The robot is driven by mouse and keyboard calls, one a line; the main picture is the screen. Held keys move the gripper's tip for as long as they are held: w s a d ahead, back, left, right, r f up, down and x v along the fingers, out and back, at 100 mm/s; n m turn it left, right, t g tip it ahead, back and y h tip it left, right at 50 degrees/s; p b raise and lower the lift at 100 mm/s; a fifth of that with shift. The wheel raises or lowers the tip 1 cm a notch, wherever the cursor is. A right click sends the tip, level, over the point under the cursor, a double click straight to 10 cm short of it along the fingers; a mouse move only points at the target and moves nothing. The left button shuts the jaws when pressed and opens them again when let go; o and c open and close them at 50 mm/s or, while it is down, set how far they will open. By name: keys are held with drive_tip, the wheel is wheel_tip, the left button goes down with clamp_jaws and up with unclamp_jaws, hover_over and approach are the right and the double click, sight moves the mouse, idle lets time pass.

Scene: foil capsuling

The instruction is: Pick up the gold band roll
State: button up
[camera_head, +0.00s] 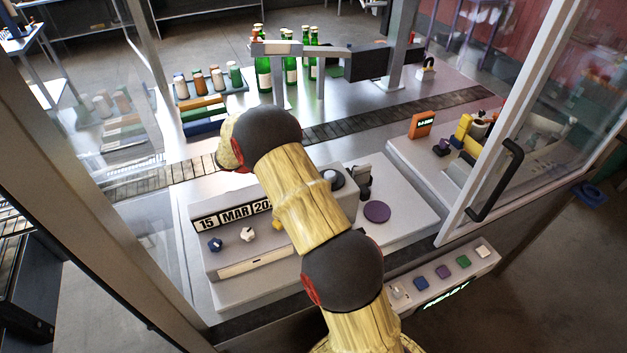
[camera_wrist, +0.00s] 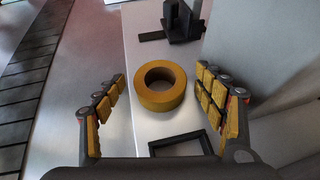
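The gold band roll (camera_wrist: 141,92) lies flat on a pale ledge in the wrist view, its round hole facing up. My gripper (camera_wrist: 160,95) is open, with one finger on each side of the roll. The fingers are apart from it and nothing is between them except the roll below or ahead. In the head view my arm covers the place where the gripper is, so the gripper and the gold roll are hidden there.
A black square frame (camera_wrist: 181,146) lies near the roll, and a black fixture (camera_wrist: 181,22) stands beyond it. A grey wall rises at right. A conveyor (camera_head: 330,126) runs behind the date machine (camera_head: 235,214). Green bottles (camera_head: 263,72) stand at the back.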

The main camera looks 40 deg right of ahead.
drive_tip(key=shift+c, duration=1.2)
drive_tip(key=c, duration=0.9)
